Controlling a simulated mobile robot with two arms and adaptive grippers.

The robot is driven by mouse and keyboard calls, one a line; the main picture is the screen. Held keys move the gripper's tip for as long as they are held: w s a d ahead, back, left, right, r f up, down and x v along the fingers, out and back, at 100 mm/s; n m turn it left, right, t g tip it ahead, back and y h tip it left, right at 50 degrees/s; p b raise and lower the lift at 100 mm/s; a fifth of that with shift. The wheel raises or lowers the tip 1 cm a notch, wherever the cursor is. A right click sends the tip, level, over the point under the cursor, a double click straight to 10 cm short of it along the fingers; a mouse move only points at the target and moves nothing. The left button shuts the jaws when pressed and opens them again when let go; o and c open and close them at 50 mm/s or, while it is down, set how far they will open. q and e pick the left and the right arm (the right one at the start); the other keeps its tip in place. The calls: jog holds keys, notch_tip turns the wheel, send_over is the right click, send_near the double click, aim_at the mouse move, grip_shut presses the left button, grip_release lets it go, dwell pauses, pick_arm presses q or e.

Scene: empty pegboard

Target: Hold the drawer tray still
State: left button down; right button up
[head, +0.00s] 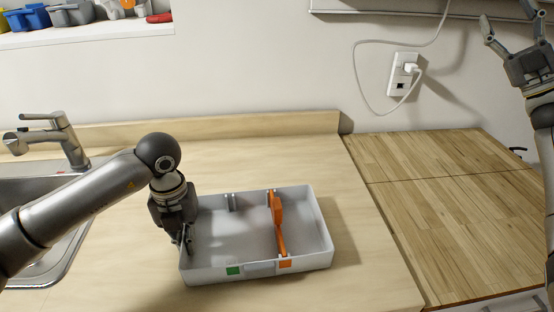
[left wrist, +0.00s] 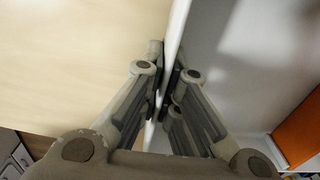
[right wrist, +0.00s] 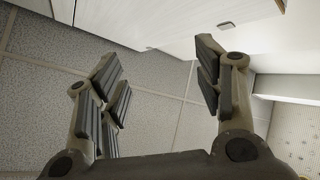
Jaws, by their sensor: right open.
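The white drawer tray (head: 314,225) sits on the light wood counter, with an orange divider (head: 278,222) across its inside. A green label and an orange label are on its front wall. My left gripper (head: 186,240) is at the tray's left wall. In the left wrist view, the left gripper (left wrist: 168,88) is shut on that wall (left wrist: 176,35), one finger on each side of it. The orange divider also shows there (left wrist: 300,135). My right gripper (head: 516,40) is raised at the upper right, open and empty, far from the tray. It also shows open in the right wrist view (right wrist: 160,75).
A sink (head: 50,250) with a metal faucet (head: 60,135) is at the left. A wall outlet (head: 402,75) with a plugged-in white cable is behind. The butcher-block counter (head: 450,200) at the right is clear. A shelf with coloured items is at the upper left.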

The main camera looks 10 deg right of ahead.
jog(key=w+a+n+g+y, duration=0.2)
jog(key=a+n+g+y, duration=0.9)
jog(key=a, duration=1)
jog(key=n+g+h, duration=1.3)
jog(key=n+h, duration=1)
jog(key=n, duration=0.3)
send_over(277, 203)
notch_tip(277, 203, down, 24)
jog(key=shift+f, duration=0.25)
notch_tip(277, 203, down, 11)
jog(key=shift+f, duration=0.1)
jog(key=shift+c, duration=0.4)
